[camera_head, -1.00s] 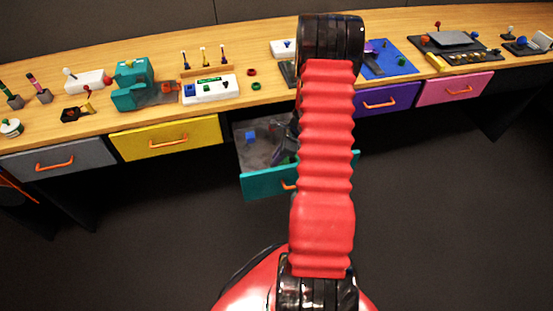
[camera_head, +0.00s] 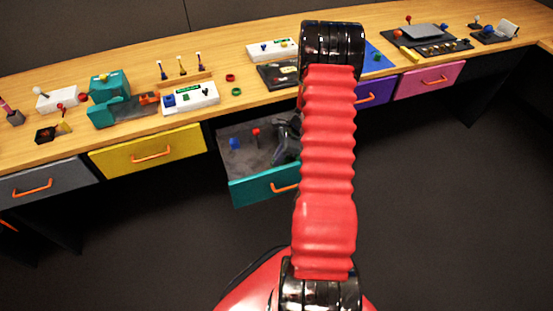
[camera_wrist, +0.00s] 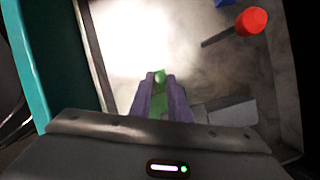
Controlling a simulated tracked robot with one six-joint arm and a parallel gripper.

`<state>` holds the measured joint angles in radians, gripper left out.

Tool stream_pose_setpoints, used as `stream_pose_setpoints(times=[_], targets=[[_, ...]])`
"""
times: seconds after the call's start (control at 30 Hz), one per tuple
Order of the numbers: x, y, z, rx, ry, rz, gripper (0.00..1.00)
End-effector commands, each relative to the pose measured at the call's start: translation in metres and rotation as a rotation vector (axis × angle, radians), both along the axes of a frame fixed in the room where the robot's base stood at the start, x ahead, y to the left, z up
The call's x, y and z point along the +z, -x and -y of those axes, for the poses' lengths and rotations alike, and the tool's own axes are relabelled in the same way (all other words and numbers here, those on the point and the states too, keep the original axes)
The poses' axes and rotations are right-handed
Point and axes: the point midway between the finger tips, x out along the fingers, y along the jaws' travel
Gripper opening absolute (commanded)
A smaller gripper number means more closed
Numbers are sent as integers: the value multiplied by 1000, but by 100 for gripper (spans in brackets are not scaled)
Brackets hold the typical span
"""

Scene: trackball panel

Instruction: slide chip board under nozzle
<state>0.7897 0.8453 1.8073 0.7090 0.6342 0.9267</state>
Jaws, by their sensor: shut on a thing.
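The teal drawer (camera_head: 262,188) is open below the counter, and my gripper is inside or just above it, mostly hidden behind my arm in the head view. In the wrist view my gripper's purple fingers (camera_wrist: 160,100) are closed on a small green thing (camera_wrist: 158,88). I cannot tell whether it is the chip board. A teal machine (camera_head: 107,98) with a dark bed and an orange part stands on the counter at left. I cannot make out a nozzle on it for certain.
A red-topped pin (camera_wrist: 251,21) and a blue object (camera_head: 234,143) are in the drawer. A white panel (camera_head: 190,97), bottle-like tools in a rack (camera_head: 184,80) and a dark tray (camera_head: 277,75) stand on the counter (camera_head: 230,60). The floor is clear.

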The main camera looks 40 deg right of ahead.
Motion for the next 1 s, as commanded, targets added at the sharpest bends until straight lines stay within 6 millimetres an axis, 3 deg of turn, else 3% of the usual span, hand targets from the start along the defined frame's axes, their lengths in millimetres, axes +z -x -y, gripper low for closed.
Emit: stream_pose_setpoints(times=[0.07, 0.1, 0.37, 0.73, 1.0], targets=[[0, 0, 5, -4, 11, 2, 0], [0, 0, 5, -4, 12, 3, 18], [0, -1, 3, -1, 9, 2, 36], [5, 0, 3, 1, 8, 2, 36], [36, 8, 13, 1, 9, 4, 36]])
